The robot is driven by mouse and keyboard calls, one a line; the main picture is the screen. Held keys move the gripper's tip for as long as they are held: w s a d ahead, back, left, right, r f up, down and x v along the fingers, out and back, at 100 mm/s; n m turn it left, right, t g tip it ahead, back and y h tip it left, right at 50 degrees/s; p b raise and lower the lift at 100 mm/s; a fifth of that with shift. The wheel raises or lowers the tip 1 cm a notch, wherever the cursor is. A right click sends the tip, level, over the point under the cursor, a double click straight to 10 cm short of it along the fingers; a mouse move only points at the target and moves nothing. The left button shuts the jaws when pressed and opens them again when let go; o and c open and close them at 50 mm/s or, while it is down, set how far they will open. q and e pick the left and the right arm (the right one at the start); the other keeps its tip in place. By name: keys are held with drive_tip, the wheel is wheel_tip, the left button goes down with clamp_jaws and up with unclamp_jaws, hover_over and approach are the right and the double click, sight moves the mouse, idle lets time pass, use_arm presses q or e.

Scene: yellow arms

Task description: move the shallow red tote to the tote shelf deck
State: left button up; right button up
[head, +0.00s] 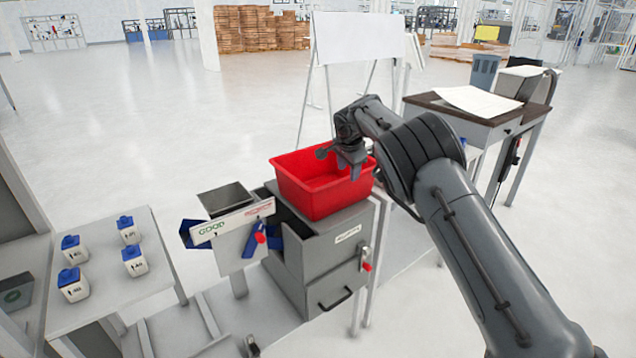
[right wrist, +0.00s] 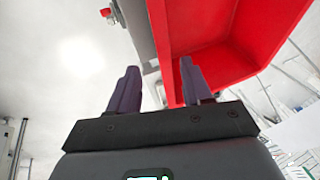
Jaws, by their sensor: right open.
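The shallow red tote (head: 318,198) sits upright on top of a grey cabinet (head: 330,248). It looks empty in the part that I can see. My right gripper (head: 340,163) is open at the tote's far right rim and hides part of it. In the right wrist view the two fingers of the gripper (right wrist: 157,82) are apart. The right finger overlaps the red tote (right wrist: 225,45), and the left finger is outside its wall. I cannot tell whether either finger touches it. My left gripper is not in view. I cannot tell which surface is the tote shelf deck.
A sign reading GOOD (head: 232,219) and a grey bin (head: 226,198) stand left of the tote. Several blue-capped white containers (head: 132,262) are on a table at left. A white board (head: 358,38) stands behind; a desk (head: 480,108) is at right.

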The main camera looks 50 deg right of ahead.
sight(348, 177)
drive_tip(key=x, duration=0.3)
drive_tip(key=shift+d+f, duration=0.1)
drive_tip(key=shift+f, duration=0.2)
drive_tip(key=shift+w+d+b+x, duration=0.15)
drive_tip(key=shift+b+x, duration=0.4)
drive_tip(key=shift+x, duration=0.8)
drive_tip(key=shift+w+d+b+x, duration=0.1)
drive_tip(key=shift+b+x, duration=0.45)
drive_tip(key=shift+x, duration=0.75)
drive_tip(key=shift+r, duration=0.2)
clamp_jaws()
drive_tip(key=shift+r, duration=0.1)
